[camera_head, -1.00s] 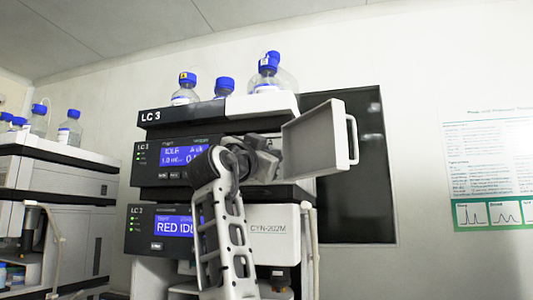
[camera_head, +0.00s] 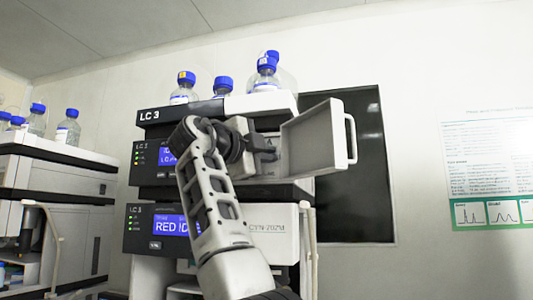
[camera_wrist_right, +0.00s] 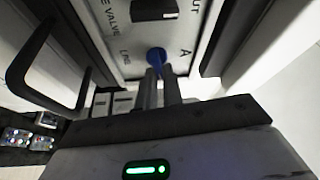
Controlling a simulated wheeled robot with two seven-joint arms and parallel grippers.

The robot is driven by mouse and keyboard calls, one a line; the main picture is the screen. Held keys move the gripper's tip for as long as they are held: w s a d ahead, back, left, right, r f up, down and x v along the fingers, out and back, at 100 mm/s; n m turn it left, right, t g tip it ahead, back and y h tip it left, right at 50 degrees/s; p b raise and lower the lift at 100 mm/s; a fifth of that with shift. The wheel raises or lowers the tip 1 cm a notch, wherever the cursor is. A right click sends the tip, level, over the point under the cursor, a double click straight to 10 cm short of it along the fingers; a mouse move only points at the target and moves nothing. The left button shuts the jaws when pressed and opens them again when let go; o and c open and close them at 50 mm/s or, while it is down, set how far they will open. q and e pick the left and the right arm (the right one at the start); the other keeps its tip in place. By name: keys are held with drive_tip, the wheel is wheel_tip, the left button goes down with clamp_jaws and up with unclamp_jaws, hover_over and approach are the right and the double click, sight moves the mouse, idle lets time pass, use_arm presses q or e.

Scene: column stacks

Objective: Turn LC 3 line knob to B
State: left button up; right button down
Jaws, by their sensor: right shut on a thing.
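The LC 3 stack (camera_head: 150,116) stands in the middle of the head view. Its upper module has an open white door (camera_head: 318,140) with a handle, swung out to the right. My right gripper (camera_head: 268,153) reaches into the opening beside the door. In the right wrist view the fingertips (camera_wrist_right: 160,78) are shut on a small blue knob (camera_wrist_right: 156,56). The knob sits on a pale panel between the lettering "LINE" and "A". The fingers hide part of the knob, so its pointing direction is unclear. My left gripper is not in view.
A black knob (camera_wrist_right: 154,10) sits above on the same panel, near "VALVE". The door handle (camera_wrist_right: 42,65) is close at left in the wrist view. Blue-capped bottles (camera_head: 223,86) stand on the stack. Another instrument stack (camera_head: 55,160) is at far left.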

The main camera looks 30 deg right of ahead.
drive_tip(key=shift+m+y, duration=0.3)
drive_tip(key=shift+m, duration=0.7)
drive_tip(key=c, duration=1.5)
unclamp_jaws()
drive_tip(key=shift+w, duration=0.1)
drive_tip(key=shift+c, duration=0.2)
drive_tip(key=v, duration=1.6)
